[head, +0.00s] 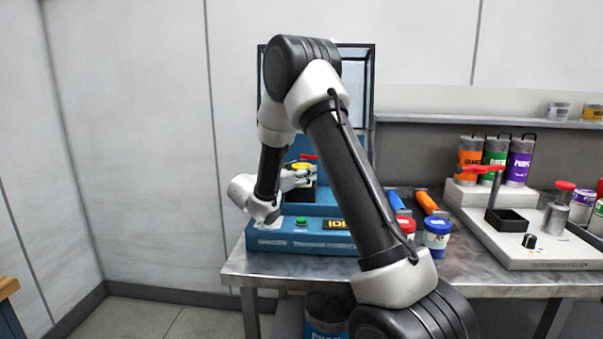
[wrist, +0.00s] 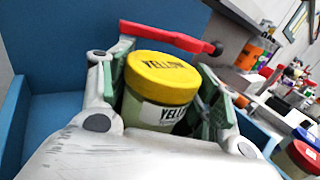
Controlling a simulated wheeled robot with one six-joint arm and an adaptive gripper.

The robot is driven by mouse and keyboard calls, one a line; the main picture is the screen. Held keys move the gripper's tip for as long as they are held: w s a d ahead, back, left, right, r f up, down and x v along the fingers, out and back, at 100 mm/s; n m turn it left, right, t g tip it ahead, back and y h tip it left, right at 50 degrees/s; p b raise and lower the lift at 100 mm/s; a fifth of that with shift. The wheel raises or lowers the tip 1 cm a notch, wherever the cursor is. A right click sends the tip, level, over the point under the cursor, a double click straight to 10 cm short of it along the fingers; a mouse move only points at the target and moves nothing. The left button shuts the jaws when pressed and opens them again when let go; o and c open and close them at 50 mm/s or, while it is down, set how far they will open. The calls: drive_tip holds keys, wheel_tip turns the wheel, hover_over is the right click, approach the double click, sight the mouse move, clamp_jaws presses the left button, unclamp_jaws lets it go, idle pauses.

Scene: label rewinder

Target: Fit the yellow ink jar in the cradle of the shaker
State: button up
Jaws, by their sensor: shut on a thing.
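The yellow ink jar (wrist: 161,92) has a yellow lid marked YELLOW and a pale label. It stands between the green-padded fingers of my gripper (wrist: 160,100), which is shut on it. In the head view the jar's yellow lid (head: 300,166) shows small beside my wrist. The shaker (head: 290,238) is a blue machine with a green button and a small display. A red clamp bar (wrist: 172,37) lies just behind and above the jar in the wrist view. The cradle is mostly hidden by the jar and my gripper, so I cannot tell whether the jar is seated.
A red-lidded jar (head: 404,226) and a blue-lidded jar (head: 437,236) stand right of the shaker on the metal table (head: 480,262). Orange, green and purple cans (head: 518,162) stand on a white station further right. My arm covers the shaker's right part.

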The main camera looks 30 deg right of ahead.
drive_tip(key=o, duration=1.4)
drive_tip(key=shift+f, duration=0.1)
